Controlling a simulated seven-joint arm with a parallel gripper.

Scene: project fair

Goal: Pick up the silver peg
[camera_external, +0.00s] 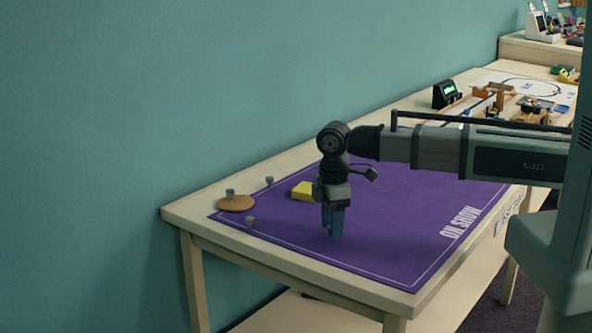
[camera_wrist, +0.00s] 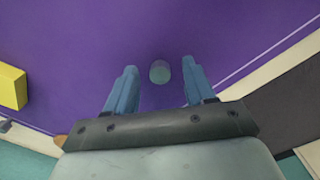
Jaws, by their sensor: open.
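My gripper (camera_external: 333,234) points down over the purple mat, its two blue fingers apart. In the wrist view my gripper (camera_wrist: 159,68) is open, with a short grey-silver round peg (camera_wrist: 160,73) in view between the fingertips. The peg appears to touch neither finger; whether it is level with the tips I cannot tell. In the external view I cannot make this peg out; the fingers probably hide it. Three small grey knob-like pieces also show: one on a brown disc (camera_external: 230,193), one behind it (camera_external: 269,182), and one in front (camera_external: 250,222).
A yellow block (camera_external: 303,191) lies left of my gripper and shows at the left of the wrist view (camera_wrist: 12,86). The purple mat (camera_external: 400,240) is clear to the right of my gripper. A black display (camera_external: 445,94) and wooden models stand farther back. A wall borders the table's left side.

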